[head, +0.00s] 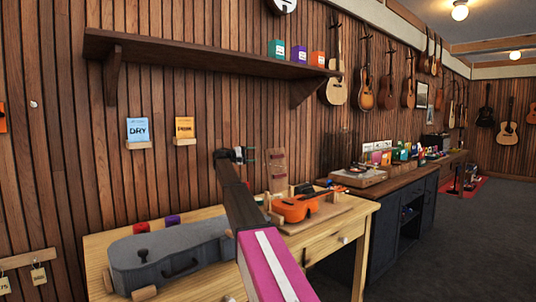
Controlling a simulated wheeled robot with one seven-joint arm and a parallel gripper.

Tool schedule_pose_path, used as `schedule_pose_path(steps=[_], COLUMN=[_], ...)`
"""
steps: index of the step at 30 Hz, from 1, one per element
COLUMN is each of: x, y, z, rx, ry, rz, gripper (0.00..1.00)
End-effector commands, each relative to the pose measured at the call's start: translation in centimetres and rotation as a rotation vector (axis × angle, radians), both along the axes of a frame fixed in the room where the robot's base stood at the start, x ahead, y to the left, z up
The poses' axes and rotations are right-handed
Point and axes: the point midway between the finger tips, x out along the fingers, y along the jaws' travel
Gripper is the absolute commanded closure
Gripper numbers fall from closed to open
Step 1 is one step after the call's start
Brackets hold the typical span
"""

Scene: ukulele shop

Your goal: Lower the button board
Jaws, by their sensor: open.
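A narrow brown board (277,164) with faint marks is upright at the wall behind the workbench; it may be the button board, but its buttons are too small to make out. My gripper (246,155) is open, raised above the bench and just left of that board in the picture. Dark and greenish parts show at its tip, and I cannot tell how far it is from the board. I see nothing held in it.
The wooden workbench (98,246) carries a grey ukulele case (165,258) and an orange ukulele (303,206) on a wooden stand. A shelf (190,52) with small boxes overhangs the bench. A dark counter (395,200) stands at right, beside open floor.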

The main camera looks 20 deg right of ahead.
Motion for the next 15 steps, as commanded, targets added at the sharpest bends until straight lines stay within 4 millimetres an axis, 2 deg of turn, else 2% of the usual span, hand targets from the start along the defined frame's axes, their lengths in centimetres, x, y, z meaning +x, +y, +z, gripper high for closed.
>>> schedule_pose_path(steps=[15], x=[-0.3], y=[-8.3], z=[0.5], rx=[0.001], ry=[0.0], rz=[-0.001], gripper=[0.43])
